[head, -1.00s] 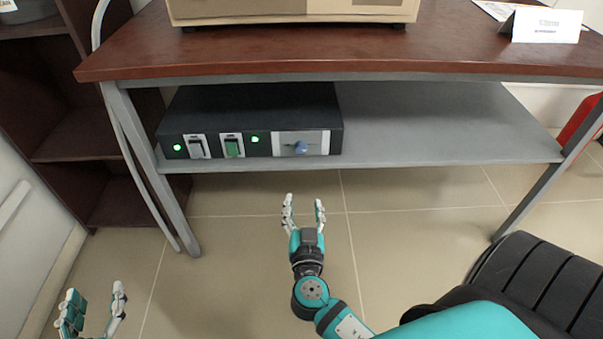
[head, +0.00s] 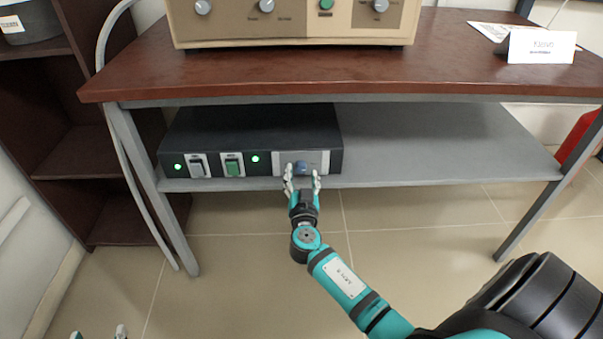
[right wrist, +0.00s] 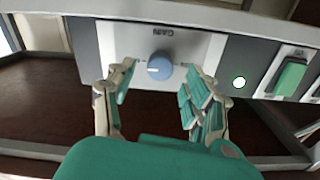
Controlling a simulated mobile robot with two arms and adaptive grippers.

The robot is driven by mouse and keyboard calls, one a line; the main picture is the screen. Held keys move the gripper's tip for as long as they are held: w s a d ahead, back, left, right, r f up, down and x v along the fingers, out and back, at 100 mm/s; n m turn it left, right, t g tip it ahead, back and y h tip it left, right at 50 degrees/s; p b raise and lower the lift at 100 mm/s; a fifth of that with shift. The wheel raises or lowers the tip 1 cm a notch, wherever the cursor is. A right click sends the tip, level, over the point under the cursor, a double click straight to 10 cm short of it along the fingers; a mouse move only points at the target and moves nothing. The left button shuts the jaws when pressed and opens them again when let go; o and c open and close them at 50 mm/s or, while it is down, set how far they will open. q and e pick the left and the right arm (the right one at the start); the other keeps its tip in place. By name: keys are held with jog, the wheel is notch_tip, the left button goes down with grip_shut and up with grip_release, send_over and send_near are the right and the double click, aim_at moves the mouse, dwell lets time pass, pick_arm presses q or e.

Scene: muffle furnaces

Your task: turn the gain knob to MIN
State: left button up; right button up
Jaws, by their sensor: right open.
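The blue gain knob (head: 301,167) sits on a pale panel at the right end of the black control box (head: 250,125) on the lower shelf. In the right wrist view the knob (right wrist: 160,66) is close up, with a white mark pointing to the picture's left. The panel's GAIN label appears upside down there. My right gripper (head: 302,177) is open in front of the panel. In the right wrist view its fingers (right wrist: 158,88) stand on either side of the knob, apart from it. My left gripper (head: 98,333) shows only its separated fingertips at the lower left edge.
The box also carries a grey switch (head: 197,166), a green switch (head: 233,165) and two lit green lamps. The table top (head: 330,72) overhangs the shelf. A beige instrument (head: 290,28) stands on top. The shelf (head: 440,145) is clear to the right.

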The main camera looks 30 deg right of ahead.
jog(key=shift+w+d, duration=0.35)
jog(key=shift+w, duration=0.2)
grip_shut()
